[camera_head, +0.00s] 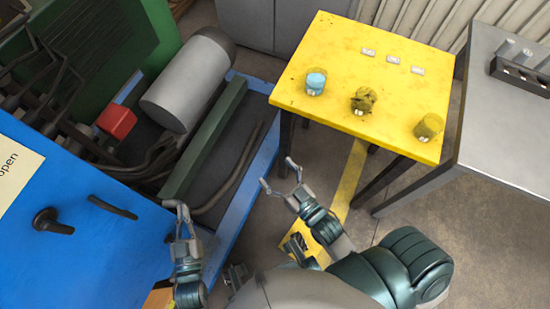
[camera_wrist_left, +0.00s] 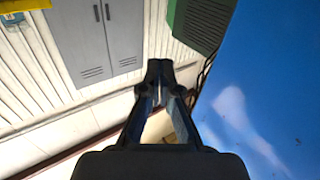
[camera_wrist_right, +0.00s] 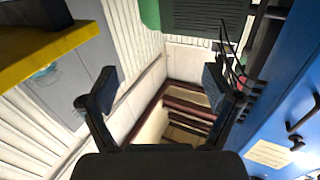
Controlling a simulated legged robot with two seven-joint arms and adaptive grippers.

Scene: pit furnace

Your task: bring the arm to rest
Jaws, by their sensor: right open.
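My left gripper (camera_head: 178,208) points forward beside the blue machine panel in the head view. Its fingers come together at the tips in the left wrist view (camera_wrist_left: 160,76), with nothing seen between them. My right gripper (camera_head: 278,174) is to its right, in front of the yellow table (camera_head: 335,70) and apart from it. Its fingers are spread wide and empty in the right wrist view (camera_wrist_right: 158,88). Neither gripper appears to touch anything.
On the yellow table stand a blue-topped piece (camera_head: 315,83), a dark yellow piece (camera_head: 363,100) and a yellow cylinder (camera_head: 429,127). The blue panel (camera_head: 90,240) with a black knob (camera_head: 52,222) lies left. A grey table (camera_head: 510,130) stands right. Open floor shows between.

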